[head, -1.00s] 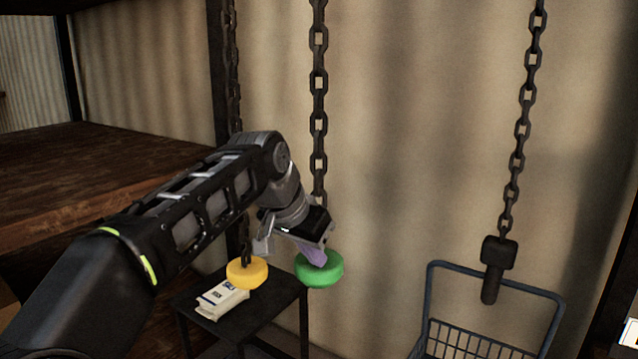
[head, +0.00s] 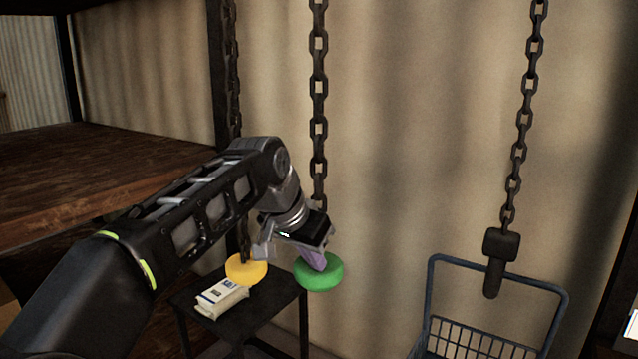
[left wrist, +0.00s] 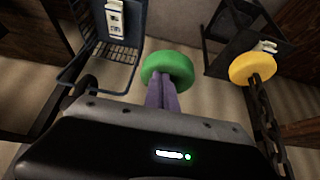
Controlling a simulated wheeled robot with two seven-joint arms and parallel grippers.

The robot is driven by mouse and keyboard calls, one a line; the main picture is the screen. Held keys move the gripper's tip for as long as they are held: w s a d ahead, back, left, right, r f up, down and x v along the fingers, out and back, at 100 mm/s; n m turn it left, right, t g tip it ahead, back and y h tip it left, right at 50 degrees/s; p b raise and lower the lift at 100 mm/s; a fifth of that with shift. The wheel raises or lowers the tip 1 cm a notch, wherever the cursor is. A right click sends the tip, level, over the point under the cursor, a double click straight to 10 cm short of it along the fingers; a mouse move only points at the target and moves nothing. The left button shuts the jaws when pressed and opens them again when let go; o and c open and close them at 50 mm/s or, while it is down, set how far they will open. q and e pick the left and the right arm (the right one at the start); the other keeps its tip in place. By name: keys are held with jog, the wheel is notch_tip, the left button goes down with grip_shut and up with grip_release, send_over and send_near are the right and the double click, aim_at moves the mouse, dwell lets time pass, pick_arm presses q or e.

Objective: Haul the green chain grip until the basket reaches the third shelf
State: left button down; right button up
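The green chain grip (head: 319,276) is a thick round ring at the lower end of the middle chain (head: 318,130). My left gripper (head: 313,258) is shut on it from above, its purple fingers close together. In the left wrist view the fingers (left wrist: 160,95) meet the green grip (left wrist: 172,66). The basket (head: 480,340), blue-grey wire, hangs at the lower right under a dark hook block (head: 500,245); its lower part is cut off. In the left wrist view the basket (left wrist: 105,62) holds a pale packet (left wrist: 115,18). My right gripper is not in view.
A yellow grip (head: 246,268) hangs on another chain, left of the green one. A small dark table (head: 265,318) below bears a white packet (head: 221,298). Wooden shelving (head: 100,165) stands at the left. A dark structure with a white label (head: 634,325) is at the right edge.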

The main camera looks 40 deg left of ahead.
aim_at(312, 283)
pick_arm(q)
jog(key=shift+f+b, duration=2.45)
jog(key=shift+f, duration=0.75)
notch_tip(312, 283, up, 8)
jog(key=p, duration=0.7)
jog(key=shift+r+p, duration=0.25)
jog(key=shift+p, duration=0.05)
jog(key=shift+f, duration=0.15)
